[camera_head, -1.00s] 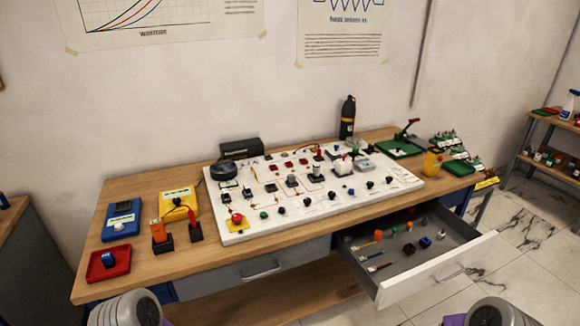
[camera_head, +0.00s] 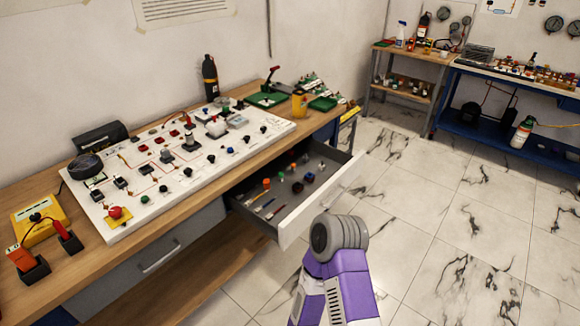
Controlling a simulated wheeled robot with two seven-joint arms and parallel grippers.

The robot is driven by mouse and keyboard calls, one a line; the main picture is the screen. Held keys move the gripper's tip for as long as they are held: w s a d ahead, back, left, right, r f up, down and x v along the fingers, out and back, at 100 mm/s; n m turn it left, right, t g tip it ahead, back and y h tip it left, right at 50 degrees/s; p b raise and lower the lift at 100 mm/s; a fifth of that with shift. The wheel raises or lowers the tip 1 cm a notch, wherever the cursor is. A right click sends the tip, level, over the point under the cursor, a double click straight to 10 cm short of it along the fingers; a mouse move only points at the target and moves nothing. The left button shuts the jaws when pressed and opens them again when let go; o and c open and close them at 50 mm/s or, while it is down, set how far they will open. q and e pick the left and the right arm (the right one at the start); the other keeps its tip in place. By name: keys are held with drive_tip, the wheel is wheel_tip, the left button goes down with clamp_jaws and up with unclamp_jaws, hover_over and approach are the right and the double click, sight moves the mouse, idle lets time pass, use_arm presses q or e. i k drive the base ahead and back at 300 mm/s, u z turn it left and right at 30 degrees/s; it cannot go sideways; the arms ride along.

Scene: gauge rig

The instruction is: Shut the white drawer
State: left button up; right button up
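The white drawer (camera_head: 318,205) is pulled out from the right part of the wooden workbench (camera_head: 215,225). Its white front faces right, and its grey tray holds several small coloured parts and a few thin tools. A purple and grey link of one of my arms rises at the bottom, just in front of the drawer's front; I cannot tell whether they touch. Neither of my grippers shows in the view.
A white board (camera_head: 205,170) with several small components lies on the bench. A closed grey drawer (camera_head: 150,265) is left of the open one. Marble floor (camera_head: 450,210) is clear to the right. A blue bench (camera_head: 500,125) stands at the far right.

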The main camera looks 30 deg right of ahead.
sight(329, 186)
drive_tip(key=z, duration=0.65)
drive_tip(key=k, duration=0.3)
drive_tip(key=z, duration=0.05)
drive_tip(key=i, duration=1.05)
